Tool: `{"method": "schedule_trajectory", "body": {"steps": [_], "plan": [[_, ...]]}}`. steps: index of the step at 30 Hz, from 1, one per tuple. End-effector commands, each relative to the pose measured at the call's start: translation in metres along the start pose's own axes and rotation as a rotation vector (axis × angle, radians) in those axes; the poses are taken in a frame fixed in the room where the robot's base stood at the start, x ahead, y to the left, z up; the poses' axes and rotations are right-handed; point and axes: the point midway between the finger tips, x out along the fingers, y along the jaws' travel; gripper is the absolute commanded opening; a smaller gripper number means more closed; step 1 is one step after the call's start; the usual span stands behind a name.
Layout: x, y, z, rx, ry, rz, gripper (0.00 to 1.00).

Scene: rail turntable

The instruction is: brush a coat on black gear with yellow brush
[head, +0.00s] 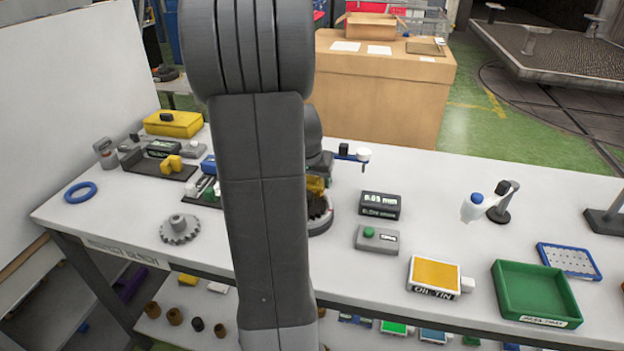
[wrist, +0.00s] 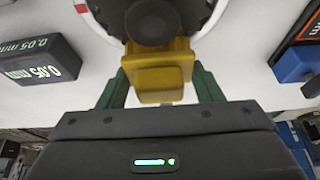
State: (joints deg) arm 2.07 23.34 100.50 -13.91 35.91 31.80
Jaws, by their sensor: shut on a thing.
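My gripper (wrist: 160,86) is shut on the yellow brush (wrist: 158,68), with a green finger on each side of its block-shaped handle. The black gear (wrist: 112,10) is at the top of the wrist view, with a dark round hub, just beyond the brush. The brush overlaps the gear's edge there; I cannot tell whether its bristles touch. In the head view the yellow brush (head: 316,184) shows just right of my arm, above the black gear (head: 318,208) on a round pale-rimmed base. My arm hides much of the gear and most of my gripper.
A thickness readout box (head: 380,205) showing 0.05 mm and a grey box with a green button (head: 376,239) stand right of the gear. The oil tin (head: 435,275) and a green tray (head: 536,292) are at the front right. A grey gear (head: 180,230) lies left.

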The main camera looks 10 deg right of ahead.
Motion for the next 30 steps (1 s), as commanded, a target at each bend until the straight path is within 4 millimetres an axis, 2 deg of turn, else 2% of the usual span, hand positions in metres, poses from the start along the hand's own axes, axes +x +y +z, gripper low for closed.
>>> {"method": "schedule_trajectory", "body": {"steps": [8,30], "plan": [[-0.004,0.0,-0.001,0.0,0.0,0.0,0.41],[-0.058,0.0,-0.024,0.0,0.001,0.0,0.41]]}}
